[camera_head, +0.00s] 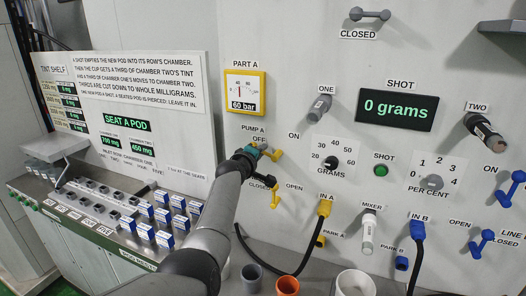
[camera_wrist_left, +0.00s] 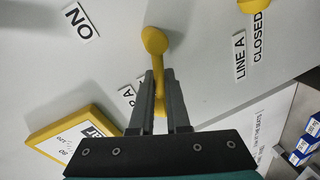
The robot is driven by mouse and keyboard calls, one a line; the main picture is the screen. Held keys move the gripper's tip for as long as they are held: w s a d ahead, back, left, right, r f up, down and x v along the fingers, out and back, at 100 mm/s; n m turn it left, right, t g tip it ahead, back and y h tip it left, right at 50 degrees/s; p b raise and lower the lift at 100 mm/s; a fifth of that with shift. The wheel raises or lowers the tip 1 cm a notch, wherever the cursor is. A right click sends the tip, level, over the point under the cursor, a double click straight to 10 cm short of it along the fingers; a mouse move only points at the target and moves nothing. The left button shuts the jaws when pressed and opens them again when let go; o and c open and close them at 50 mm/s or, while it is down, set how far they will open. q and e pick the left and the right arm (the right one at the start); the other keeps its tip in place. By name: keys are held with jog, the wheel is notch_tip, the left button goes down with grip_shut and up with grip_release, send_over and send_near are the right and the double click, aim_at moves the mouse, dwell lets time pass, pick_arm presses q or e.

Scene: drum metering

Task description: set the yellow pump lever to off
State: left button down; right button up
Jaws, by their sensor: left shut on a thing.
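The yellow pump lever (camera_head: 277,155) is on the wall panel below the PUMP A and OFF labels, with the ON label up to its right. Its visible rounded end is on the right, and the rest runs left into my left gripper (camera_head: 259,152). In the left wrist view the lever (camera_wrist_left: 155,42) runs down between the two dark fingers of the left gripper (camera_wrist_left: 160,76), which are shut on it. The fingers hide part of the lever and its nearby label. My right gripper is not in view.
A second yellow lever (camera_head: 274,197) sits just below, by CLOSED and OPEN. The yellow gauge (camera_head: 245,92), reading 60 bar, is above. A black hose (camera_head: 303,255) hangs from the yellow IN A plug (camera_head: 324,208). Cups (camera_head: 287,286) stand at the bottom.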

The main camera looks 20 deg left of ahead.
pick_arm(q)
jog(key=shift+a+f+n+h+b, duration=0.1)
jog(key=shift+f+n+h+b, duration=0.2)
jog(key=shift+n, duration=0.45)
jog(key=shift+f+n+h+b, duration=0.15)
jog(key=shift+f+n, duration=0.25)
jog(key=shift+n, duration=0.35)
jog(key=c, duration=0.9)
grip_release()
jog(key=shift+s, duration=0.1)
jog(key=s+r+p, duration=0.3)
jog(key=s, duration=1.1)
jog(key=shift+s+a, duration=0.25)
jog(key=shift+s, duration=0.1)
